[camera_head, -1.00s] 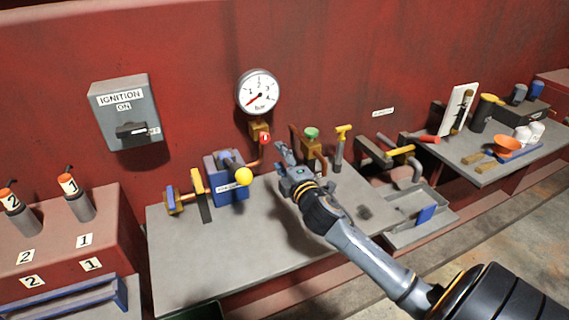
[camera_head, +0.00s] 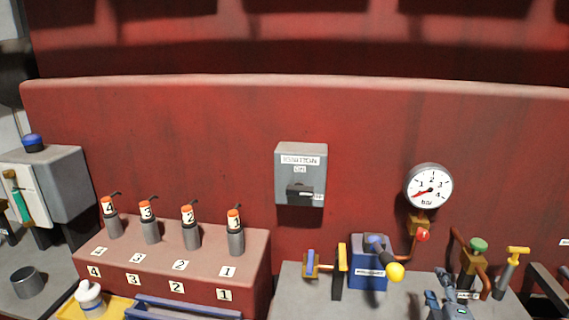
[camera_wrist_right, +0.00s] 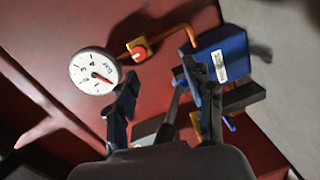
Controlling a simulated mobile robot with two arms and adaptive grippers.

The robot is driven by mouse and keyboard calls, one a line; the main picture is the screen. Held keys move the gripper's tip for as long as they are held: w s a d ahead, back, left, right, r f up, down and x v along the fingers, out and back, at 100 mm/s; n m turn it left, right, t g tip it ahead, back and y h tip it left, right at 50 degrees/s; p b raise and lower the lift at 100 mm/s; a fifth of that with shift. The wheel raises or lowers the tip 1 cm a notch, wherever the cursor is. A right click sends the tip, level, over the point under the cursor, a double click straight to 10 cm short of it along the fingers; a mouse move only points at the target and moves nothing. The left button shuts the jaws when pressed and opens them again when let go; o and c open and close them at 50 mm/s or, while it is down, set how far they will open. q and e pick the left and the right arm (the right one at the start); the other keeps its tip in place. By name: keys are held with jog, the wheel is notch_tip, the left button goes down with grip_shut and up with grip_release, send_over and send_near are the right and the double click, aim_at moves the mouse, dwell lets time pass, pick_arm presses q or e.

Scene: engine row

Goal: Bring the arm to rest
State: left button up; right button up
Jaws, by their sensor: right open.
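My right gripper (camera_head: 437,288) is at the lower right of the head view, with its arm cut off by the bottom edge. It is just right of the blue box (camera_head: 368,284) with the yellow-knobbed lever (camera_head: 395,271) and below the pressure gauge (camera_head: 429,187). In the right wrist view the fingers of the gripper (camera_wrist_right: 158,85) stand apart. Nothing is visibly held between them. The gauge (camera_wrist_right: 93,71) and the blue box (camera_wrist_right: 222,55) show beyond the fingers. My left gripper is not in view.
A grey bench (camera_head: 300,305) lies under the blue box. A green-topped valve (camera_head: 476,260) and a yellow-handled valve (camera_head: 512,270) are close to my right gripper's right. Numbered orange-topped cylinders (camera_head: 190,230) stand on a red block at left. The ignition box (camera_head: 301,165) hangs on the red wall.

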jog(key=s+a+f+m+g+y, duration=0.1)
jog(key=s+a+f+m+g, duration=0.6)
jog(key=s+f, duration=0.5)
jog(key=s+a+f+m+g+y, duration=0.2)
jog(key=s+a+f+g, duration=0.1)
jog(key=s+a, duration=0.4)
jog(key=s+a+f+m+g+y, duration=0.25)
jog(key=s+a, duration=0.25)
jog(key=s, duration=0.5)
notch_tip(320, 180, down, 27)
jog(key=s+g, duration=0.2)
jog(key=s+d+f, duration=0.3)
jog(key=s+f, duration=1.1)
jog(key=s, duration=0.2)
jog(key=shift+d+f+n+g+h, duration=0.15)
jog(key=shift+f+n+g+h, duration=0.05)
jog(key=shift+n+g+h, duration=0.2)
